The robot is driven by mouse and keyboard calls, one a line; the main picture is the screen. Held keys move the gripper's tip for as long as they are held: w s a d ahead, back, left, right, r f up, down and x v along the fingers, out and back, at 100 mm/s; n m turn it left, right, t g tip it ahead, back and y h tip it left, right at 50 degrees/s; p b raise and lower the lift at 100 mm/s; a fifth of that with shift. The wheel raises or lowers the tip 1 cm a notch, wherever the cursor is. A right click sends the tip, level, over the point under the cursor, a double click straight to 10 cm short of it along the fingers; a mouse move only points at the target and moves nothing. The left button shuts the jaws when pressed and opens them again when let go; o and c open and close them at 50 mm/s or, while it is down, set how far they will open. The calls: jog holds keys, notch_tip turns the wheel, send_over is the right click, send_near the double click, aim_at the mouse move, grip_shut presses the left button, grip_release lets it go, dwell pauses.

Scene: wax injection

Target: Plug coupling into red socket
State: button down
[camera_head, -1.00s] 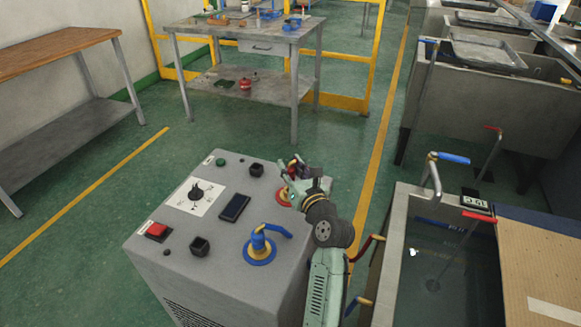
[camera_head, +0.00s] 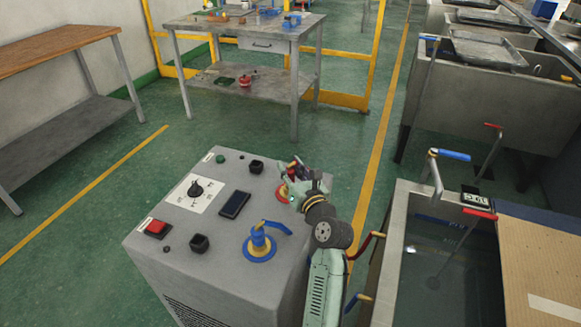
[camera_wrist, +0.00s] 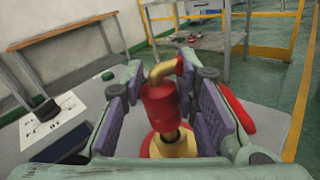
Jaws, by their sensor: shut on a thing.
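The red coupling (camera_wrist: 160,106), with a bent brass pipe on top, stands roughly upright between the pads of my gripper (camera_wrist: 165,100). My gripper is shut on it. The red socket (camera_wrist: 150,148), a red disc with a yellow centre, lies directly below the coupling. A brass stem shows between the two; I cannot tell whether the coupling is fully seated. In the head view, my gripper (camera_head: 292,180) is over the far right corner of the grey machine, and the red socket (camera_head: 282,194) is partly hidden beneath it.
The grey machine top (camera_head: 200,225) carries a blue coupling (camera_head: 259,240) in a blue socket, a dial, a display and buttons. A water tank (camera_head: 430,270) with red and blue handled pipes stands close to the right of my arm. A workbench (camera_head: 245,30) stands behind.

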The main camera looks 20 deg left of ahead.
jog(key=shift+f+b, duration=0.3)
jog(key=shift+f, duration=0.7)
jog(key=c, duration=1.2)
grip_release()
jog(key=v, duration=1.2)
